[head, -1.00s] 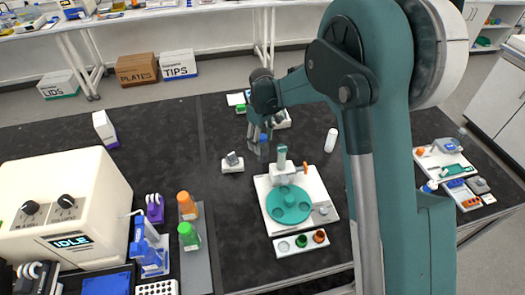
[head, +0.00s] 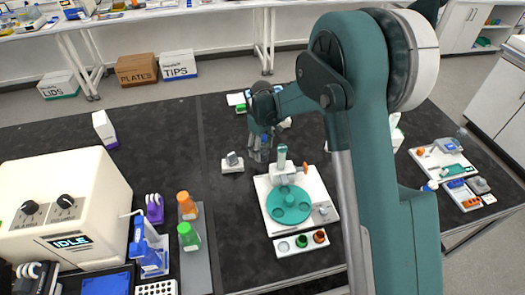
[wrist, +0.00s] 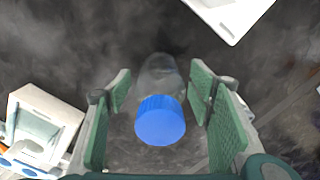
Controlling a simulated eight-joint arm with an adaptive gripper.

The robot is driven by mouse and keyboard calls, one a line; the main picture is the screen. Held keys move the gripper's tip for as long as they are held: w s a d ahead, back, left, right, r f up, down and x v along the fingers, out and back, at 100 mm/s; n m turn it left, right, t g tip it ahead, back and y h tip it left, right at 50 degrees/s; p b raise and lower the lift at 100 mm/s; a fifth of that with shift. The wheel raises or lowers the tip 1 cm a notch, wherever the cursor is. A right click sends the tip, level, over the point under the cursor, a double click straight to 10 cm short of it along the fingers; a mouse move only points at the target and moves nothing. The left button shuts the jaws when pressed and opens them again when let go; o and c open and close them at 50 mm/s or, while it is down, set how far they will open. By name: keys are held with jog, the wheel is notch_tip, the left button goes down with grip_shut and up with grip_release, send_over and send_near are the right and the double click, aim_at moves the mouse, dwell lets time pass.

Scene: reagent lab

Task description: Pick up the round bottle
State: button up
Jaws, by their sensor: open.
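The round bottle is clear with a blue cap. In the wrist view the bottle (wrist: 160,112) stands between the two green-padded fingers, cap toward the camera, with a gap on each side. My gripper (wrist: 160,90) is open around it and not closed on it. In the head view my gripper (head: 262,146) points down over the black bench, and the bottle is mostly hidden by the fingers, with only a bit of blue showing.
A small grey-and-white device (head: 232,162) stands just left of my gripper. A white station with a green round plate (head: 289,204) is close in front. The white controller box (head: 65,205) and capped bottles (head: 188,222) are at left. Bare bench lies at back left.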

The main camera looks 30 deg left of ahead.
jog(key=c, duration=1)
jog(key=shift+r, duration=0.1)
jog(key=shift+r, duration=4.95)
